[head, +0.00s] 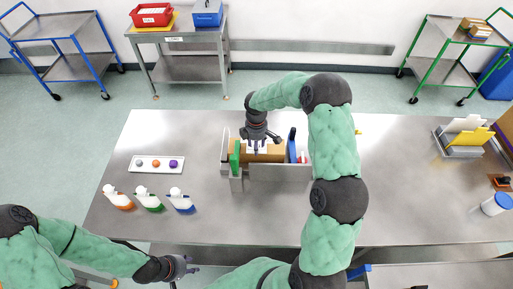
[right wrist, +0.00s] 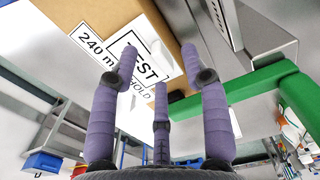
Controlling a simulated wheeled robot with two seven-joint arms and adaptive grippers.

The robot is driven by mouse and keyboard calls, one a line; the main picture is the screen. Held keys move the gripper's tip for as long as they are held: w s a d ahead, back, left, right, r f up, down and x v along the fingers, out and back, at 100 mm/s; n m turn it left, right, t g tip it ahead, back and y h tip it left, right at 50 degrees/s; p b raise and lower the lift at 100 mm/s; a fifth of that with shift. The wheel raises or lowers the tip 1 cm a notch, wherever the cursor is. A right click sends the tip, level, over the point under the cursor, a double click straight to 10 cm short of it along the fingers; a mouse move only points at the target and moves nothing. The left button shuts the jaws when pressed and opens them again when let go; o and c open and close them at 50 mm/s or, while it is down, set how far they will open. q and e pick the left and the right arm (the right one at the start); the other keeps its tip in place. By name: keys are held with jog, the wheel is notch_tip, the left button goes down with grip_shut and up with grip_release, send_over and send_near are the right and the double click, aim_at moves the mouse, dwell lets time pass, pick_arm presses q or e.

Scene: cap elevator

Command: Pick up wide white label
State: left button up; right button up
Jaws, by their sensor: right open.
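A brown box (head: 268,154) stands in a grey holder (head: 282,173) at the middle of the table. In the right wrist view, white labels with black print lie on the brown box (right wrist: 100,18). In the head view, white shows under my right gripper (head: 257,142). My right gripper (right wrist: 160,75) is open, its three purple fingers spread over the label; contact is unclear. My left gripper (head: 182,268) is at the table's front left, away from the box.
A green part (head: 235,158) and a blue part (head: 291,146) stand beside the box. Several spray bottles (head: 149,199) and a white tray with coloured balls (head: 156,164) are at left. A file rack (head: 462,150) and a white jar (head: 494,205) are at right.

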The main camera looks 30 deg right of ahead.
jog(key=shift+f, duration=0.75)
grip_shut()
jog(key=shift+w+r, duration=0.1)
jog(key=shift+r, duration=0.05)
jog(key=shift+r, duration=0.55)
jog(key=s+a+r+b, duration=0.1)
jog(key=s+a+r, duration=0.5)
jog(key=s+r, duration=0.5)
jog(key=shift+s+r+b, duration=0.3)
jog(key=shift+s+b, duration=0.05)
jog(key=shift+s, duration=0.55)
